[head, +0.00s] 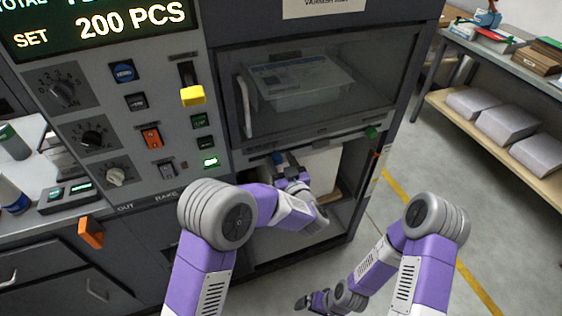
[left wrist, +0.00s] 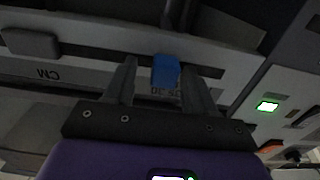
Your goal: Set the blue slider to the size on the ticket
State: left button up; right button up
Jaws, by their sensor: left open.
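The blue slider (head: 278,158) is a small blue block on the pale rail below the glass-fronted bay. My left gripper (head: 287,169) is just below it, reaching up from underneath. In the left wrist view the blue slider (left wrist: 166,70) shows between the two open fingers (left wrist: 158,78), nearer the right-hand one; I cannot tell whether they touch it. Upside-down scale print, with "CM", shows on the rail. My right gripper (head: 318,300) hangs low over the floor; its fingers are too small to read. I cannot make out a ticket with a size.
A green block (head: 372,132) sits at the rail's right end. Left of the bay is a control panel with dials, a yellow lever (head: 192,96) and a display (head: 100,25) reading "SET 200 PCS". An open compartment lies below the rail. Shelves (head: 500,110) stand right.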

pick_arm(q)
jog(key=p+v, duration=0.1)
jog(key=v, duration=0.6)
jog(key=shift+s, duration=0.3)
jog(key=shift+d, duration=0.1)
jog(key=s+a+f+m+g+h+p, duration=0.15)
jog(key=a+f+g+h, duration=0.25)
jog(key=f, duration=0.7)
jog(key=s+a+f+m+g+h, duration=0.1)
jog(key=s+a+f+g+h, duration=0.25)
jog(key=f, duration=0.75)
jog(key=s+a+f+g+h, duration=0.1)
jog(key=s+f+g+h, duration=0.1)
jog(key=s, duration=0.8)
jog(key=s+a+f+g+h, duration=0.1)
jog(key=s+f+g, duration=0.4)
jog(key=s, duration=0.5)
jog(key=shift+a+f+n+g+h+p, duration=0.3)
jog(key=shift+a+n+g+h+p, duration=0.1)
jog(key=shift+a+g, duration=0.35)
